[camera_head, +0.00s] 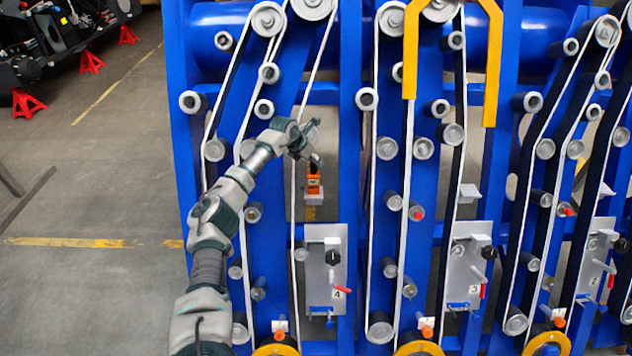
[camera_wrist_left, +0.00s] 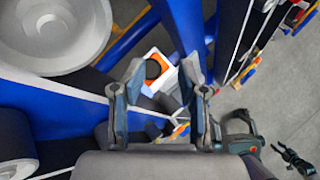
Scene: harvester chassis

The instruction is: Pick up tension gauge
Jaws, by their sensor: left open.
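The tension gauge appears to be the small orange device (camera_head: 313,184) on a light bracket (camera_head: 312,198) in the blue machine frame, left of centre in the head view. In the left wrist view the orange device (camera_wrist_left: 157,64), with a dark round part, shows beyond and between my fingertips. My left gripper (camera_head: 316,142) is open and empty, just above the gauge in the head view and apart from it. The gripper also shows in the left wrist view (camera_wrist_left: 162,72), its two fingers spread.
White belts on rollers run down the blue frame around the gauge. A grey panel marked 4 (camera_head: 326,268) with a black knob and red handle sits below it. Yellow bars (camera_head: 411,50) hang to the right. Open floor (camera_head: 90,190) lies left, with red stands (camera_head: 28,104) behind.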

